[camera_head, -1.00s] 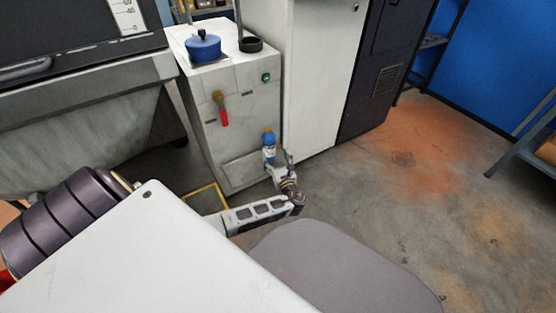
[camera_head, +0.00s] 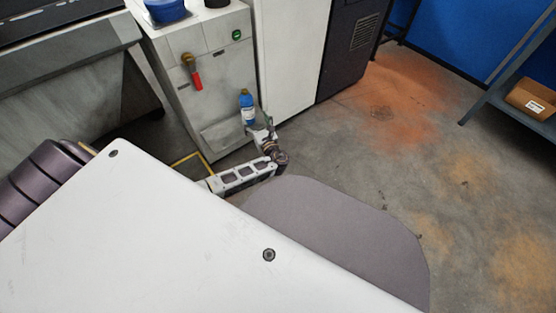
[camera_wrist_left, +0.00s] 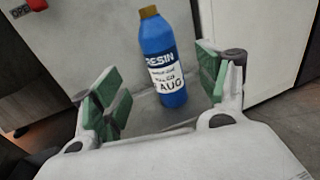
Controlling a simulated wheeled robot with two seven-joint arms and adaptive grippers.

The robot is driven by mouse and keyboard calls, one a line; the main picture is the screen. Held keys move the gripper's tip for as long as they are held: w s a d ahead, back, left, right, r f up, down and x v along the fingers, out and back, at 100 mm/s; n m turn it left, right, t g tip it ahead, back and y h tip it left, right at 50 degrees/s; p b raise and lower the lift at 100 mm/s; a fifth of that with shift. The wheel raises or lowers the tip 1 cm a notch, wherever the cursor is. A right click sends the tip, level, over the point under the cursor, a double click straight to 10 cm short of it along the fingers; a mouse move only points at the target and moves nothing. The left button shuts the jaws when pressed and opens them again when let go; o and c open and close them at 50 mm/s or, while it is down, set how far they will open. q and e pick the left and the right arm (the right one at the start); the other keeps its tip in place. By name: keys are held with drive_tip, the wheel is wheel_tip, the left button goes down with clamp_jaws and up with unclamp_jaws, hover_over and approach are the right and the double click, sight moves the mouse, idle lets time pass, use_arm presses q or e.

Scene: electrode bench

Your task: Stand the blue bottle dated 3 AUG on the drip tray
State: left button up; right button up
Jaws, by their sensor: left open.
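The blue bottle (camera_head: 246,104) has a brown cap and a white label. In the left wrist view the bottle (camera_wrist_left: 158,52) shows "RESIN" and "AUG"; the day number is not clear. It looks upright at the right end of a pale ledge, probably the drip tray (camera_head: 219,136), low on the white cabinet's front. Its base contact is hard to make out. My left gripper (camera_head: 257,127) is just in front of the bottle. Its green-padded fingers (camera_wrist_left: 164,92) are open, with the bottle between and beyond them, apparently untouched. My right gripper is not in view.
A shelf with a cardboard box (camera_head: 532,100) is far right. The floor between is clear.

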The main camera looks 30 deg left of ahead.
use_arm(q)
drive_tip(key=s+d+f+n+g+h, duration=0.2)
drive_tip(key=s+d+f+n+h, duration=0.45)
drive_tip(key=s+d, duration=0.3)
drive_tip(key=s+d+f+n+g+h, duration=0.3)
drive_tip(key=s+d+f+n+h, duration=0.3)
drive_tip(key=s+d+f, duration=0.3)
drive_tip(key=s+d+r+n+t+h, duration=0.1)
drive_tip(key=s+d+r+n+h, duration=0.5)
drive_tip(key=d+r+n, duration=0.4)
drive_tip(key=shift+s+d+n+h, duration=0.2)
drive_tip(key=shift+d+n+h, duration=0.25)
drive_tip(key=shift+d, duration=0.45)
drive_tip(key=shift+r, duration=0.1)
